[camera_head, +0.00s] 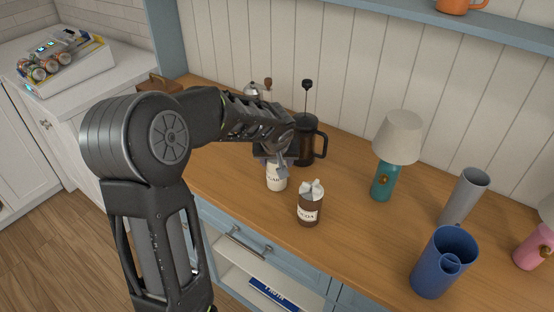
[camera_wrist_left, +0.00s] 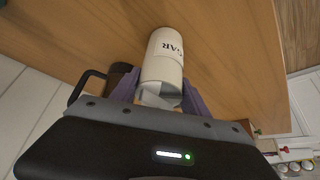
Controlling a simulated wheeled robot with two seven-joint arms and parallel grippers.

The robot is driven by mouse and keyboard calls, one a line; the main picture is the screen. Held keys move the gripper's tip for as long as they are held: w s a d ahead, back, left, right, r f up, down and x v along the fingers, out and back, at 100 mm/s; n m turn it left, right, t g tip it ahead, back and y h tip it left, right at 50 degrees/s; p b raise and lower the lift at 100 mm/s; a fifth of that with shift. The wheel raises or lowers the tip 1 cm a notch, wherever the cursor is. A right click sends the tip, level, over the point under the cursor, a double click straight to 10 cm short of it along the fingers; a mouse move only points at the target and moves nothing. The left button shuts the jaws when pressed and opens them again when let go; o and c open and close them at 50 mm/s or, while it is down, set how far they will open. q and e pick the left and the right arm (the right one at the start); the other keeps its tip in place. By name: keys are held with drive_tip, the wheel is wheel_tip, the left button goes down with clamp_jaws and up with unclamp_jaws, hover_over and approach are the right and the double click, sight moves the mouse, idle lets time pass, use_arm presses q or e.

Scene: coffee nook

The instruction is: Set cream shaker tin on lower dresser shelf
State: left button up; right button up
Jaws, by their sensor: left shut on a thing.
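The cream shaker tin (camera_head: 276,178) has a dark-lettered label, partly readable as SUGAR in the left wrist view (camera_wrist_left: 163,58). It is near the front edge of the wooden dresser top (camera_head: 345,235). My left gripper (camera_head: 274,161) reaches it from above and is shut on its top end, with purple fingers on either side in the wrist view. I cannot tell whether the tin touches the wood. The lower dresser shelf (camera_head: 231,273) is a white open space below the drawer, partly hidden by my left arm. My right gripper is not in view.
A brown cocoa tin (camera_head: 309,208) stands just right of the cream tin. A dark French press (camera_head: 305,145) stands behind it. A blue book (camera_head: 272,294) lies on the lower shelf.

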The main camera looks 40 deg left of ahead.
use_arm(q)
drive_tip(key=shift+f+b, duration=0.2)
drive_tip(key=shift+b, duration=0.15)
drive_tip(key=o, duration=1.5)
drive_tip(key=shift+r, duration=0.1)
drive_tip(key=shift+c, duration=0.2)
drive_tip(key=shift+r, duration=0.1)
drive_tip(key=shift+r+p, duration=0.15)
drive_tip(key=shift+p, duration=0.35)
drive_tip(key=shift+s+d+r+b, duration=0.15)
drive_tip(key=shift+r+b, duration=0.15)
drive_tip(key=b+v, duration=0.1)
drive_tip(key=v, duration=1)
drive_tip(key=shift+o, duration=0.5)
